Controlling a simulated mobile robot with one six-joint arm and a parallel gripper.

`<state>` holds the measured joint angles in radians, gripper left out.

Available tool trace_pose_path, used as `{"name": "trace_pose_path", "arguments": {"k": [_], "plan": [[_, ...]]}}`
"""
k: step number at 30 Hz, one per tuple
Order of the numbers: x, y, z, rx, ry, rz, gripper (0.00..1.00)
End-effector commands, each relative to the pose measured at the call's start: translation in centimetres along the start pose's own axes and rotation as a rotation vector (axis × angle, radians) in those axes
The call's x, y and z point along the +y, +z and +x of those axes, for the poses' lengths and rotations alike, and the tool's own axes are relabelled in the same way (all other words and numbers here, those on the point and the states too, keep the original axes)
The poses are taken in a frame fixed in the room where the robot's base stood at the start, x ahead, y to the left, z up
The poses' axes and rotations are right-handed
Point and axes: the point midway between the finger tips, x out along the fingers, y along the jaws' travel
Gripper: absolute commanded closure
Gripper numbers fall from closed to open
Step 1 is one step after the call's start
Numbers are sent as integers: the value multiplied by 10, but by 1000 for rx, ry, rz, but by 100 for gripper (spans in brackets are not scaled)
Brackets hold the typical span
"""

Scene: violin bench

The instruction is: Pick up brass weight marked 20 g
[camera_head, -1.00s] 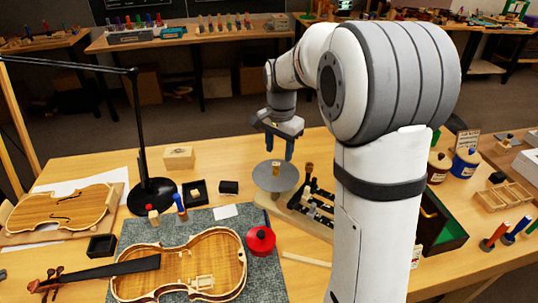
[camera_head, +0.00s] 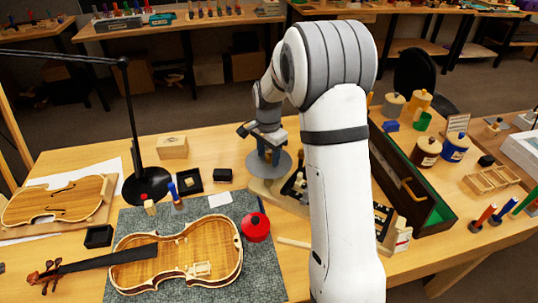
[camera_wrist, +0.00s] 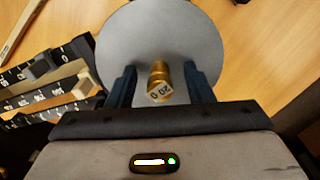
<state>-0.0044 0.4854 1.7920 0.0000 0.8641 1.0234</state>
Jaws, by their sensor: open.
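The brass weight (camera_wrist: 159,82) stands between my gripper's fingers in the wrist view, on a round grey disc (camera_wrist: 150,28). Its pale top face carries dark marks that look like "20". My gripper (camera_wrist: 160,88) is open, with one blue finger on each side of the weight and gaps between them. In the head view my gripper (camera_head: 268,155) points down over the grey disc (camera_head: 255,167), and the weight is mostly hidden by the fingers.
A rack with dark labelled slots (camera_wrist: 45,78) lies beside the disc. A red round tin (camera_head: 256,228), a violin body (camera_head: 190,258) and a black lamp base (camera_head: 150,187) stand to the left. An open green-lined case (camera_head: 440,213) is at the right.

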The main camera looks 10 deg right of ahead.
Motion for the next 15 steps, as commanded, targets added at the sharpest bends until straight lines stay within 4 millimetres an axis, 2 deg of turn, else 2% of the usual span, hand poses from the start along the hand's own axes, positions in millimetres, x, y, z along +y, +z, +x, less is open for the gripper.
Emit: {"name": "trace_pose_path", "arguments": {"k": [4,15], "plan": [[0,0,0,0,0,0,53],[0,-1,0,0,0,1,83]]}}
